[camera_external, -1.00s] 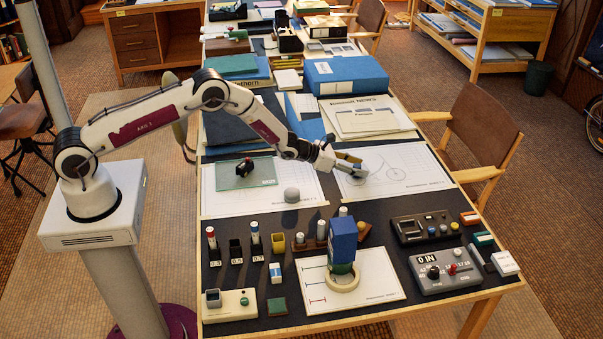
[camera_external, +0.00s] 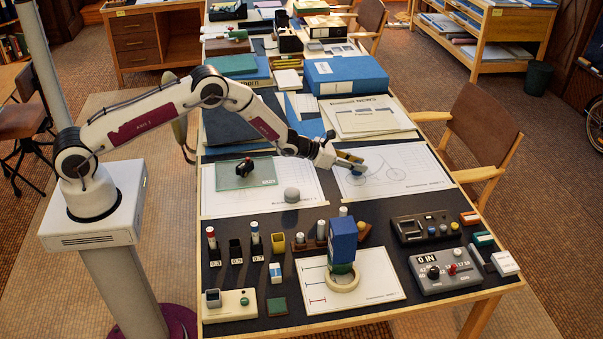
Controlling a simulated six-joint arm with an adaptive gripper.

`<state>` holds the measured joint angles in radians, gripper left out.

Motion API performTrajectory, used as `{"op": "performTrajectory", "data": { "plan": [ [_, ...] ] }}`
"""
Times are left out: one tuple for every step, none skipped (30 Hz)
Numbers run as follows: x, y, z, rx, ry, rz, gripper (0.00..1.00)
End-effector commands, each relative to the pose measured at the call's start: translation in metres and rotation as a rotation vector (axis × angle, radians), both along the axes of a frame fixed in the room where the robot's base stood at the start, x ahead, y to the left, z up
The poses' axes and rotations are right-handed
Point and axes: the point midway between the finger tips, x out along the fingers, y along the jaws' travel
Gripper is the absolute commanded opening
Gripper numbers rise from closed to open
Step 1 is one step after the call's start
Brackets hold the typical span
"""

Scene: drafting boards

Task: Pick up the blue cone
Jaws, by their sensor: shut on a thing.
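My gripper (camera_external: 352,163) is over the right drawing sheet (camera_external: 410,178), at the end of my outstretched arm. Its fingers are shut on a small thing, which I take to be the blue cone. The fingers mostly hide it, and its shape is too small to make out. The gripper appears a little above the sheet; the exact gap cannot be told. No other blue cone shows clearly on the table.
A grey knob-like piece (camera_external: 291,195) stands on the left sheet, near a green glass plate (camera_external: 230,175). In front, a blue block (camera_external: 343,238) stands above a cream ring (camera_external: 343,282). Control boxes (camera_external: 445,272) are at right, and a blue binder (camera_external: 345,75) lies behind.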

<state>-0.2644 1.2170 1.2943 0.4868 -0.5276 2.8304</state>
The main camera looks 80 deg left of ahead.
Motion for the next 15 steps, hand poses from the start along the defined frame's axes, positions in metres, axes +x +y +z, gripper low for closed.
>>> {"op": "performTrajectory", "data": {
  "plan": [
    [0.001,0.0,0.007,0.0,-0.003,0.0,0.01],
    [0.001,0.0,0.01,0.0,-0.002,0.0,0.01],
    [0.0,0.0,0.014,0.0,-0.002,0.0,0.01],
    [0.0,0.0,0.017,-0.001,-0.002,0.0,0.01],
    [0.001,0.0,0.021,-0.001,-0.003,0.0,0.01],
    [0.001,0.0,0.027,0.0,-0.004,0.0,0.01],
    [0.001,0.0,0.031,0.0,-0.004,0.0,0.01],
    [0.001,0.0,0.035,0.001,-0.004,0.0,0.01],
    [0.001,0.0,0.04,0.001,-0.003,0.0,0.01],
    [0.0,0.0,0.044,0.001,-0.003,0.0,0.01],
    [0.0,0.0,0.048,0.0,-0.002,0.0,0.01],
    [0.001,0.0,0.054,0.0,-0.003,0.001,0.01],
    [0.001,0.0,0.058,0.0,-0.004,0.001,0.01],
    [0.001,0.0,0.061,0.001,-0.004,0.0,0.01],
    [0.001,0.0,0.066,0.001,-0.003,0.0,0.01]
  ]
}}
